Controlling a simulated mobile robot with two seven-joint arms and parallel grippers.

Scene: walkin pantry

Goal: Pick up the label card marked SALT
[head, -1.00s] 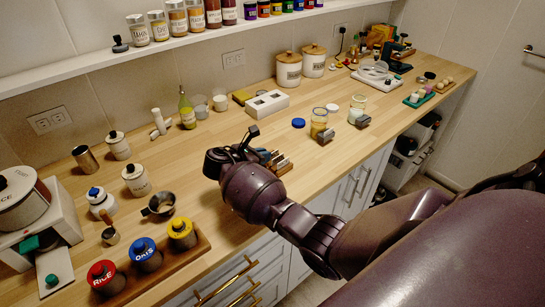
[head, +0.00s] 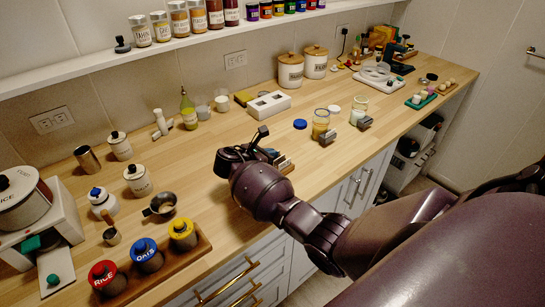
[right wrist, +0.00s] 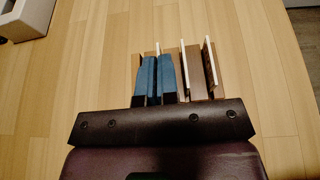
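Several thin label cards (right wrist: 212,62) with pale edges stand on a wooden card holder (right wrist: 219,90), seen nearly edge-on in the right wrist view. Their lettering cannot be read, so I cannot tell which is marked SALT. My right gripper (right wrist: 154,62) reaches over the left part of the holder, its two blue fingers close together. A pale card edge shows at the gap between the fingertips; whether they press on it is unclear. In the head view my right gripper (head: 246,150) hides much of the holder (head: 284,165). My left gripper is not in view.
A white box (head: 269,104) stands behind the holder. A blue lid (head: 300,124) and glass jars (head: 320,124) are to its right. A rack with RICE, OATS and yellow-topped jars (head: 182,235) sits front left.

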